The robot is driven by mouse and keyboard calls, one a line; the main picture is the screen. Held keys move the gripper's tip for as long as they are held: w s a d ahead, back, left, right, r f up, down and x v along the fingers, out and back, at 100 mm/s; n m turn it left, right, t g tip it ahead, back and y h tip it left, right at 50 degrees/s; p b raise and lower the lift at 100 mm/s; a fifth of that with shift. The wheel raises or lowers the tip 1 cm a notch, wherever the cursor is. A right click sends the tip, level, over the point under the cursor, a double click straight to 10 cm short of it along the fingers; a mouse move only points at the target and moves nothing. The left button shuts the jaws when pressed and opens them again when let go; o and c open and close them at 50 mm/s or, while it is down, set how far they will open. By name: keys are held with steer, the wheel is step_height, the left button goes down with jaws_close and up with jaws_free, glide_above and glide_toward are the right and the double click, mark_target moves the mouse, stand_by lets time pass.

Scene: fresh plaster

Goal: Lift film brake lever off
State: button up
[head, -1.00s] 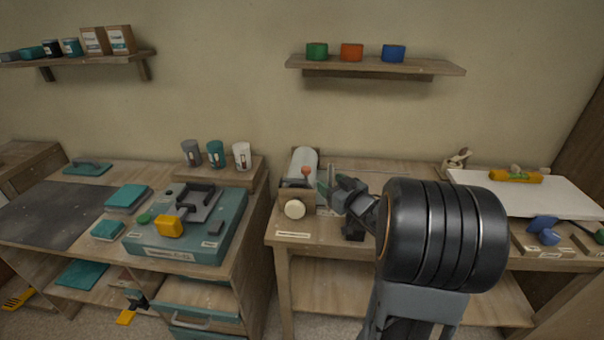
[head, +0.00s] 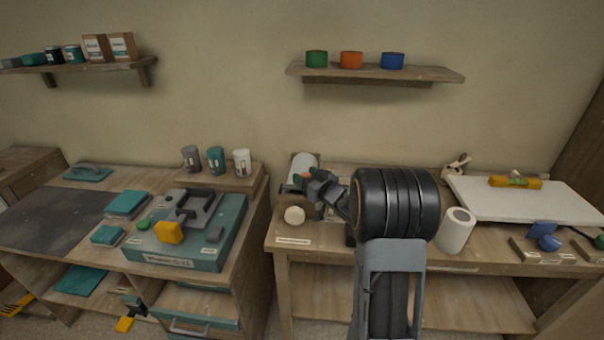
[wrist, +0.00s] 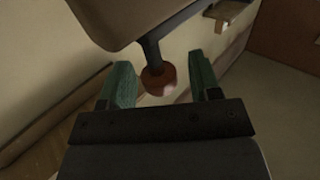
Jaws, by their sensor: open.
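The film brake lever shows in the wrist view as a dark arm with a round red knob (wrist: 157,82), coming from under the wooden holder (wrist: 108,18). My gripper (wrist: 162,75) is open, with a green-padded finger on each side of the knob and gaps visible between. In the head view my gripper (head: 311,182) is at the film dispenser and largely covers the lever. The white film roll (head: 303,163) shows behind it, and a round pale end cap (head: 294,215) shows at the dispenser's front.
A white roll (head: 456,231) stands on the bench right of my arm. A white board (head: 530,198) with a yellow level (head: 515,182) lies further right. A shelf (head: 375,72) with three coloured tubs hangs above. The teal case (head: 222,238) is on the left bench.

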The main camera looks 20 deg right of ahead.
steer(key=shift+x, duration=1.05)
jaws_close()
